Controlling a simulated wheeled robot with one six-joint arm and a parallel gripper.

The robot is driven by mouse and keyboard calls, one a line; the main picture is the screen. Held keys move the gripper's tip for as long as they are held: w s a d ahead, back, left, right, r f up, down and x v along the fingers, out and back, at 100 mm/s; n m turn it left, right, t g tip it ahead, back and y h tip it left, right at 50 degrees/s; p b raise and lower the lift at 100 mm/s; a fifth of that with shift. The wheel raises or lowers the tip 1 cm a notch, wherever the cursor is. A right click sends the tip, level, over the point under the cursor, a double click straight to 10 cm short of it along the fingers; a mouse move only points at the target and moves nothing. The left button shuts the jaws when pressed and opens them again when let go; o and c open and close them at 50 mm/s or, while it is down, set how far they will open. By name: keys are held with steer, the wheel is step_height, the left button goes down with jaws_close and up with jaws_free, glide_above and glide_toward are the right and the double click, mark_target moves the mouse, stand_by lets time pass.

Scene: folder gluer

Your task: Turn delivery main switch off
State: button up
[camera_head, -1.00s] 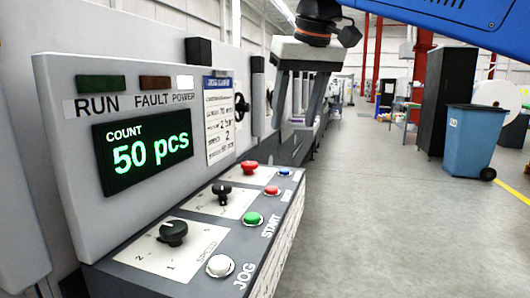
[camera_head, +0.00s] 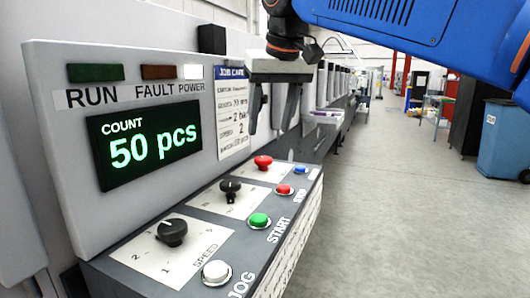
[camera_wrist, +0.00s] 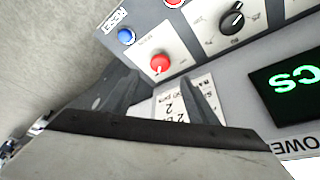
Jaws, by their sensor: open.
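The grey control panel (camera_head: 70,215) has a sloped desk with knobs and buttons. A red knob (camera_head: 263,162) sits on a white plate at the desk's far end. In the wrist view the red knob (camera_wrist: 161,63) carries a pale pointer mark; its plate's small print is unreadable. A black knob (camera_head: 230,188) sits on the nearer plate, and a black speed knob (camera_head: 173,232) nearest. I cannot read which is the delivery main switch. My gripper (camera_head: 267,128) is open and empty, pointing down above the red knob, apart from it. The wrist view shows both fingers (camera_wrist: 160,88) just short of the red knob.
Blue (camera_head: 300,170), red (camera_head: 284,189), green (camera_head: 259,220) and white (camera_head: 216,272) buttons line the desk's right side. The lit display (camera_head: 150,145) reads 50 pcs; a job card (camera_head: 232,112) hangs beside it. A blue bin (camera_head: 503,140) stands right. The floor between is clear.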

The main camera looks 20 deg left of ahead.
mark_target(264, 158)
steer(key=x, duration=0.9)
steer(key=c, duration=1)
